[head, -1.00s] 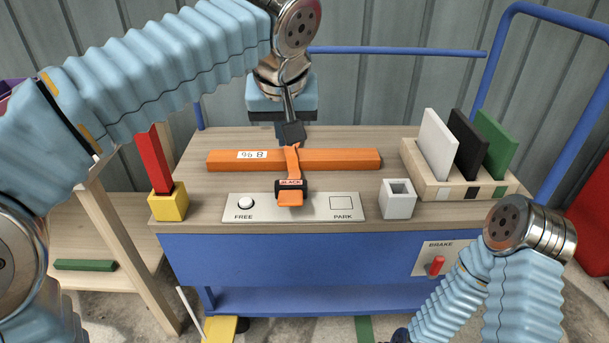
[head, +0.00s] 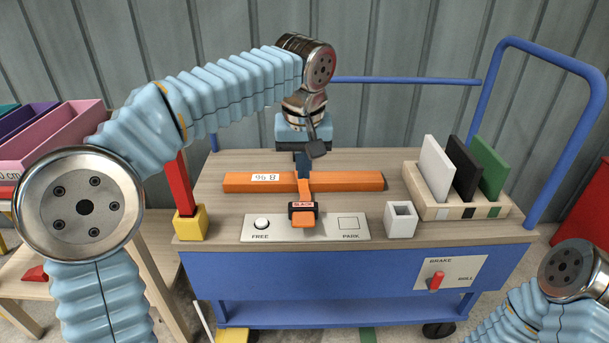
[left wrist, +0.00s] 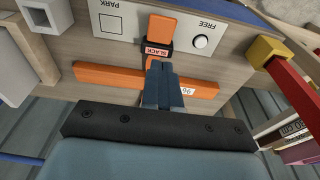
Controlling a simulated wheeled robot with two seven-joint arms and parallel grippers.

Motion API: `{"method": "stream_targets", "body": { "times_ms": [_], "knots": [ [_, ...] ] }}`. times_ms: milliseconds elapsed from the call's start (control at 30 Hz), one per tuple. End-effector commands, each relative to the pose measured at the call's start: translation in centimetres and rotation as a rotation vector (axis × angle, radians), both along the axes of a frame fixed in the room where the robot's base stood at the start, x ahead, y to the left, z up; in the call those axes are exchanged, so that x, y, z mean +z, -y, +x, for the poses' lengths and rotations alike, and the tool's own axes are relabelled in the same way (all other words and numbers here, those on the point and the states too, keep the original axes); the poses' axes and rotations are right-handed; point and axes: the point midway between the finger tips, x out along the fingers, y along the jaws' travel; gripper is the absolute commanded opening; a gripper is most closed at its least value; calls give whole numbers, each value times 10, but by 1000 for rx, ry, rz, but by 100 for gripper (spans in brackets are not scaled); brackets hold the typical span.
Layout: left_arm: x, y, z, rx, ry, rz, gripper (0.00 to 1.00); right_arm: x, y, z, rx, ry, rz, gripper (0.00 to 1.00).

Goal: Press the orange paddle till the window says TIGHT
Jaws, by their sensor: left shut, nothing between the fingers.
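In front is a black buckle (head: 289,208) whose window (head: 301,205) reads SLACK. The orange paddle (head: 303,220) sticks out on its near side, over the metal plate; it also shows in the left wrist view (left wrist: 162,27). My left gripper (head: 303,168) is shut and empty, pointing down above the strap, behind the buckle. Its fingertips (left wrist: 158,66) show just short of the window in the left wrist view. My right gripper is out of view.
The plate (head: 330,230) has a FREE button and a PARK square. A yellow block (head: 190,224) with a red upright stands left, a white hollow block (head: 400,220) right. Several panels stand in a wooden rack (head: 455,205). A red BRAKE lever (head: 437,281) is on the cart front.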

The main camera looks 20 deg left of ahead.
Motion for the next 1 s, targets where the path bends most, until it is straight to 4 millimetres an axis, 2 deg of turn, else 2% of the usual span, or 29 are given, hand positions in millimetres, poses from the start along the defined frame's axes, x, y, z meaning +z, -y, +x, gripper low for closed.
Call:
{"method": "stream_targets", "body": {
  "times_ms": [33, 300, 500, 700, 1000],
  "knots": [
    [-12, -1, 1, 1, -4, 2, 0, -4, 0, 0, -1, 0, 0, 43],
    [-70, -4, 11, 0, -4, 2, 0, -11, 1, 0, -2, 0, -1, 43],
    [-100, -2, 6, -2, -1, 1, 0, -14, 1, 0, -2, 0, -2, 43],
    [-113, -1, 2, -1, 0, 1, 0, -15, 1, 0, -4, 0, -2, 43],
    [-114, -1, 2, 0, 1, 0, 0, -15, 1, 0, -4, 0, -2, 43]
  ]
}}
